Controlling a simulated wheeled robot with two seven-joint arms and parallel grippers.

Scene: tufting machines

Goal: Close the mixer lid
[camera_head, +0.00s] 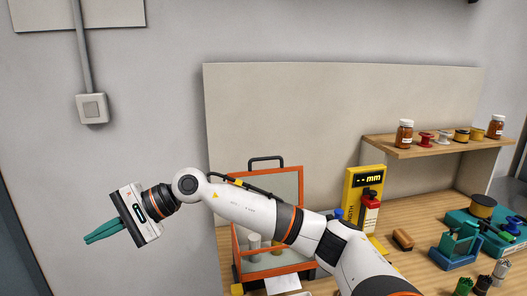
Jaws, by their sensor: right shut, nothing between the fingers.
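An orange-framed box (241,267), which looks like the mixer, stands on the wooden bench with pale cups inside. Its orange-framed lid (285,172) stands raised at the back, with a black handle (266,160) at its top. My right arm crosses in front of the box and lid and hides part of both. My right gripper (90,239), with green fingers, is shut and empty. It is well to the left of the box, in front of the grey wall, and touches nothing. My left gripper is not in view.
A yellow gauge marked "mm" (355,190) stands right of the box. A brown block (403,239) and teal fixtures (457,245) sit farther right on the bench (420,220). A wooden shelf (425,150) holds jars and spools. The space at left before the wall is clear.

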